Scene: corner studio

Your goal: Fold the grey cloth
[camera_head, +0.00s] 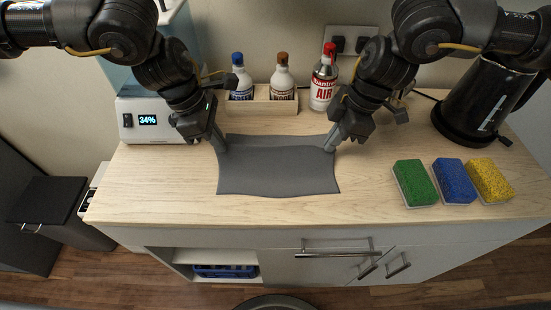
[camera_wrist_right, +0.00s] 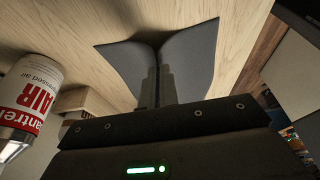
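The grey cloth (camera_head: 277,176) lies on the wooden counter in the head view, its near part flat. Its far edge sags in a shallow fold between my two grippers. My left gripper (camera_head: 221,147) is at the far left corner and appears shut on it. My right gripper (camera_head: 329,147) is at the far right corner. In the right wrist view the fingers of my right gripper (camera_wrist_right: 158,84) are close together with the cloth (camera_wrist_right: 190,55) pinched between them, its surface rising to either side.
A wooden caddy (camera_head: 262,106) with two bottles and a red-labelled air can (camera_head: 323,82) stand behind the cloth. A white device (camera_head: 150,121) is at the left. Green (camera_head: 414,183), blue (camera_head: 454,181) and yellow (camera_head: 489,180) sponges lie at the right, near a black container (camera_head: 480,103).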

